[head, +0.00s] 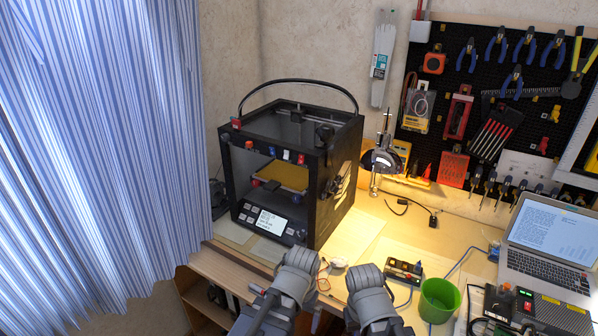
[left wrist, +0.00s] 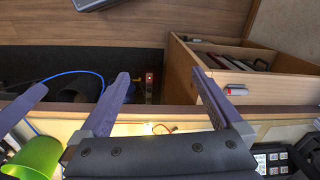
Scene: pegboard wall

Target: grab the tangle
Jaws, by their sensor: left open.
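No clear tangle can be told apart. A thin orange-red wire with a small white piece (head: 335,264) lies on the desk near my arms, and the wire (left wrist: 160,127) shows in the left wrist view. A black cord (head: 404,207) lies loosely further back on the desk. My left gripper (left wrist: 163,95) is open, with two purple fingers apart and nothing between them, over the desk's front edge in the left wrist view. In the head view its fingertips are hidden. My right arm shows beside it; its jaws cannot be made out.
A black 3D printer (head: 335,165) stands at the desk's back left. A green cup (head: 438,300), a switch box (head: 404,270) and a laptop (head: 548,240) stand to the right. Tools hang on a black pegboard (head: 455,72).

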